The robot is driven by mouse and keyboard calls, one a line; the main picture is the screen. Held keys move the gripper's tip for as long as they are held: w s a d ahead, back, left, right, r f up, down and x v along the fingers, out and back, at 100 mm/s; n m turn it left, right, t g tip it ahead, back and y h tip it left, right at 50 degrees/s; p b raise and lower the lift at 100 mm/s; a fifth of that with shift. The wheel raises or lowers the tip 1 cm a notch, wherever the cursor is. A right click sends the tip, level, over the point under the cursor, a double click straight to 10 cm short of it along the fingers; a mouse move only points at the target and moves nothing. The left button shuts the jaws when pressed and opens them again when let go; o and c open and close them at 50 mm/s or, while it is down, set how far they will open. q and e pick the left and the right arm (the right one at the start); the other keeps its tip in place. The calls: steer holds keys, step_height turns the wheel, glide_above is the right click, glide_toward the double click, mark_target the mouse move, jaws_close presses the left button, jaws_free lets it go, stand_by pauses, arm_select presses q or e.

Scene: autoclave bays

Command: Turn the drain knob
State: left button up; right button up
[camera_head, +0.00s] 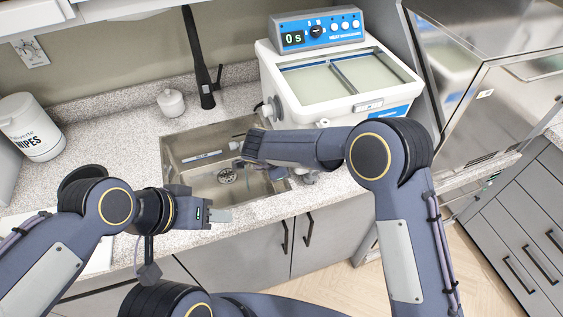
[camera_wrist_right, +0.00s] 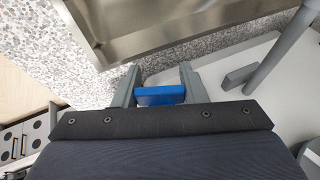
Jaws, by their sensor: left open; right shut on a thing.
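The drain knob (camera_wrist_right: 160,96) is a small blue block in the right wrist view. It sits between the two grey fingers of my right gripper (camera_wrist_right: 160,78), which is shut on it. In the head view my right wrist reaches left across the sink's right end, and the knob and fingertips are hidden there. My left gripper (camera_head: 219,215) is open and empty near the sink's front edge, apart from the knob.
The white ultrasonic bath (camera_head: 272,72) with a blue control panel (camera_head: 318,32) stands behind my right wrist. The steel sink (camera_head: 185,172) lies below. A black faucet (camera_head: 206,92), a small white jar (camera_head: 171,102) and a wipes tub (camera_head: 32,128) stand on the counter. A steel door stands open at right.

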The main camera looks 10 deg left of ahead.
steer(key=shift+s+d+g+h, duration=0.1)
steer(key=shift+g+h, duration=0.5)
steer(key=shift+g, duration=0.4)
steer(key=shift+n, duration=0.3)
steer(key=o, duration=1)
steer(key=shift+s+r, duration=0.15)
steer(key=shift+r, duration=0.35)
steer(key=b+v, duration=0.1)
steer(key=v, duration=0.5)
steer(key=shift+a+r+b, duration=0.3)
